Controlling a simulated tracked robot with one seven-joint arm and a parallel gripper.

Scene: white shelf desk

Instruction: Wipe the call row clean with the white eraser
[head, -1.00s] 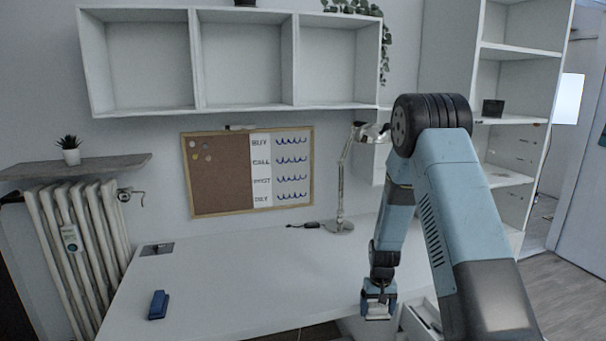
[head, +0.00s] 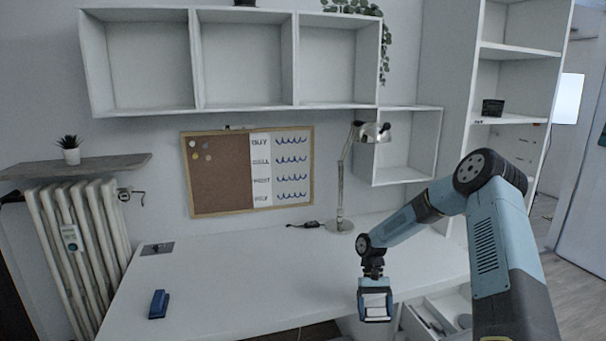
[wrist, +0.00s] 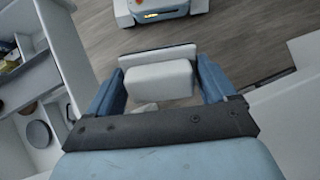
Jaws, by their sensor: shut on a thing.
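My gripper (head: 375,303) is shut on the white eraser (head: 376,299), held above the desk's front right edge near an open drawer. In the wrist view the eraser (wrist: 158,80) sits between the two blue fingers, over the floor. The board (head: 248,171) hangs on the wall, cork on its left and white on its right. The call row (head: 291,160) is the second row and has blue wavy marks beside its word. Similar marks show in the other rows. My gripper is well away from the board, in front of it and to the right.
A desk lamp (head: 341,190) stands on the desk right of the board. A blue object (head: 158,304) lies at the desk's front left. An open drawer (head: 432,318) with things in it is beside my gripper. The middle of the desk (head: 260,270) is clear.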

